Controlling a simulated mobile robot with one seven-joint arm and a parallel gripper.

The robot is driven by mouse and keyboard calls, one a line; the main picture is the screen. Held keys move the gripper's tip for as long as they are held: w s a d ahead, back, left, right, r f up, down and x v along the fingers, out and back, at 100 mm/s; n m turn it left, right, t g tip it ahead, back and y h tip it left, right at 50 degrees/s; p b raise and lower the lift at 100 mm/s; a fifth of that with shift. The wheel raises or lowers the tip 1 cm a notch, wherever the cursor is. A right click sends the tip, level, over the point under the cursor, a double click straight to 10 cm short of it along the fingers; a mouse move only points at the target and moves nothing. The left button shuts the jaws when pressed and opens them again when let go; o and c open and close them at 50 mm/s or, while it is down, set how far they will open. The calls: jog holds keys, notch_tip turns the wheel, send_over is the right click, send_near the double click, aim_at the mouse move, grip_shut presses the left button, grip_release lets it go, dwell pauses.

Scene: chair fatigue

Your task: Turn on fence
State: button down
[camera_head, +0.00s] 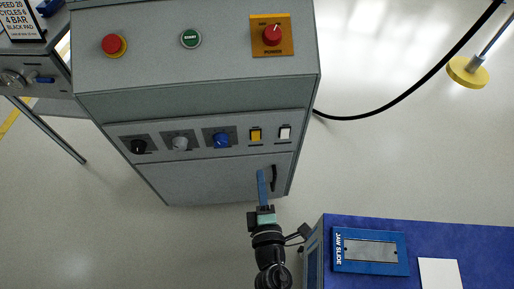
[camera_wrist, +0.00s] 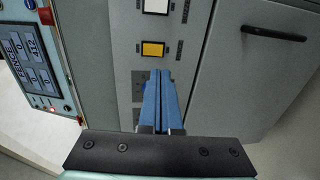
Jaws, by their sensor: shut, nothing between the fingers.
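My gripper (camera_head: 261,174) is shut and empty, its blue fingers side by side in front of the grey cabinet's lower front. In the wrist view the fingers (camera_wrist: 164,76) point at the control strip, with tips just below the yellow square button (camera_wrist: 152,48) in the picture. The white square button (camera_wrist: 155,6) is at the top edge. In the head view the strip carries a black knob (camera_head: 138,146), a grey knob (camera_head: 180,143), a blue knob (camera_head: 221,140), the yellow button (camera_head: 255,135) and the white button (camera_head: 285,133).
A sloped top holds a red button (camera_head: 114,45), a green button (camera_head: 190,38) and a red power knob (camera_head: 272,35). The cabinet door has a black handle (camera_wrist: 273,33). A display panel (camera_wrist: 34,58) stands left in the wrist view. A blue-topped table (camera_head: 480,240) is at lower right.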

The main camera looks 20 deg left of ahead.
aim_at(256, 140)
jog(key=b+x, duration=0.2)
jog(key=x, duration=0.8)
jog(key=shift+w+a, duration=0.1)
jog(key=shift+w, duration=0.1)
jog(key=shift+b, duration=0.4)
